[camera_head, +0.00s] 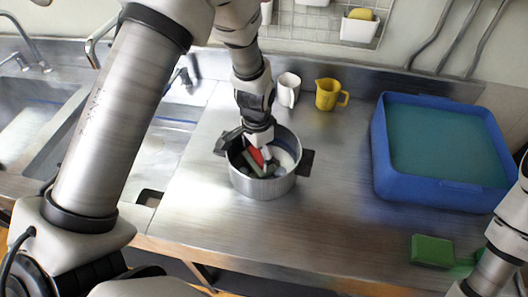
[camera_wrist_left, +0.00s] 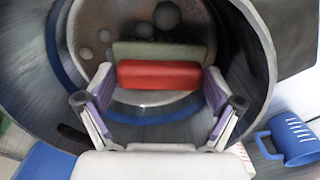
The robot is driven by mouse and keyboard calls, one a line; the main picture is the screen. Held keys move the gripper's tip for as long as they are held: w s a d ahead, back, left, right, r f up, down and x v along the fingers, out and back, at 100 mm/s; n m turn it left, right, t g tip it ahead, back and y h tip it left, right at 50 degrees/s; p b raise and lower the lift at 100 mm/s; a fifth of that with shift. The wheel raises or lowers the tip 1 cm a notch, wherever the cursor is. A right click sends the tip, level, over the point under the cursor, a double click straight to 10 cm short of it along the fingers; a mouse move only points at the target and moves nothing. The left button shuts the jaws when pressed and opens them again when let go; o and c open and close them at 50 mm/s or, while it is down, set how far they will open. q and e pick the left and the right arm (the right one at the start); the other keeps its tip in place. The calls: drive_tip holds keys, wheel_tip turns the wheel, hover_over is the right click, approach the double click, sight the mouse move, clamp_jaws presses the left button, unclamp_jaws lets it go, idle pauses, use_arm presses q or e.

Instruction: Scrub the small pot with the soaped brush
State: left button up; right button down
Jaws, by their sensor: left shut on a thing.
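The small steel pot (camera_head: 263,188) stands upright on the steel counter, with dark side handles. My left gripper (camera_head: 259,150) reaches down into it from above. In the left wrist view the fingers of my left gripper (camera_wrist_left: 160,100) are shut on the brush (camera_wrist_left: 158,74), which shows a red block with a pale grey-green strip beyond it. The brush is inside the pot (camera_wrist_left: 258,60), close to its floor; whether it touches is hidden. Several grey round spots show on the pot floor. Only part of my right arm shows at the right edge; its gripper is out of view.
A blue basin (camera_head: 440,197) with a teal inside stands right of the pot. A white mug (camera_head: 288,92) and a yellow jug (camera_head: 327,94) stand behind it. A green block (camera_head: 432,250) lies at front right. A sink (camera_head: 40,115) is at the left.

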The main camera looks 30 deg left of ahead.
use_arm(q)
drive_tip(key=shift+s+f, duration=0.1)
drive_tip(key=shift+f, duration=0.05)
wheel_tip(320, 180, up, 6)
drive_tip(key=p, duration=0.6)
drive_tip(key=shift+r, duration=0.2)
wheel_tip(320, 180, up, 3)
drive_tip(key=p, duration=0.3)
drive_tip(key=shift+f, duration=0.15)
drive_tip(key=shift+w, duration=0.2)
